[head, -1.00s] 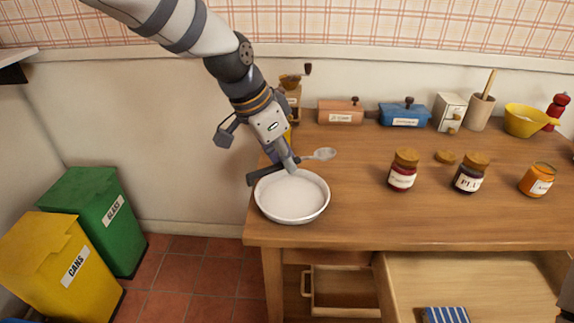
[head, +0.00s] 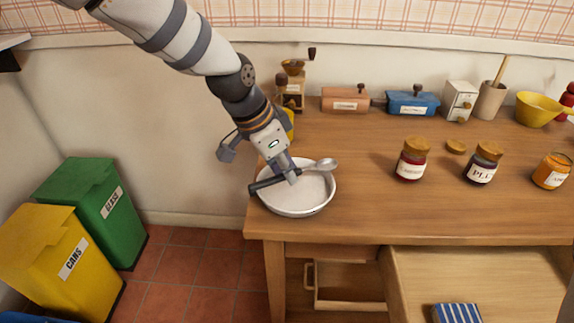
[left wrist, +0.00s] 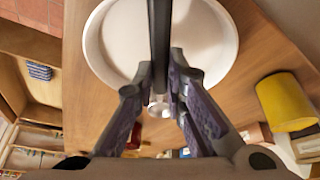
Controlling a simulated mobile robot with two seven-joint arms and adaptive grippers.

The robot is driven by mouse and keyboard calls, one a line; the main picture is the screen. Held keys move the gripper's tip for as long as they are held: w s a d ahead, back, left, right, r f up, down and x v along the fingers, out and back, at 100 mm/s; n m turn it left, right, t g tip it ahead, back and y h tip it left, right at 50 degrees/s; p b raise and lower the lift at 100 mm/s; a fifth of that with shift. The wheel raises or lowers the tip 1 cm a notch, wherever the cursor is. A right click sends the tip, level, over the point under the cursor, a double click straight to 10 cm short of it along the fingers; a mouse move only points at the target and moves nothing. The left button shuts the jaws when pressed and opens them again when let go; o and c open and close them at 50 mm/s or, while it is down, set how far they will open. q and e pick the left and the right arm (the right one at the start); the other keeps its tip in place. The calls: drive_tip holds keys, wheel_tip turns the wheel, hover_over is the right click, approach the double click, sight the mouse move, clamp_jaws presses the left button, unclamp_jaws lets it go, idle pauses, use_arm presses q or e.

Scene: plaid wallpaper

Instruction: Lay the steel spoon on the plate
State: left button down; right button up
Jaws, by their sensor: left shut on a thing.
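The steel spoon (head: 326,165) has a dark handle and a shiny bowl that points right in the head view. My left gripper (head: 292,178) is shut on its handle and holds it across the white plate (head: 300,207). The plate is round with a raised rim and stands near the table's left front corner. In the left wrist view the dark spoon handle (left wrist: 159,45) runs between the fingers of my left gripper (left wrist: 160,72), over the plate (left wrist: 205,45). I cannot tell whether the spoon touches the plate. My right gripper is not in view.
Jars (head: 411,160) with cork lids stand to the right on the wooden table (head: 375,205). An open drawer (head: 480,285) juts out below. Bins (head: 100,210) stand at left.

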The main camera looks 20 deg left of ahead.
use_arm(q)
drive_tip(key=c, duration=1.6)
unclamp_jaws()
drive_tip(key=shift+o, duration=0.2)
drive_tip(key=v, duration=1.2)
drive_tip(key=shift+d, duration=0.1)
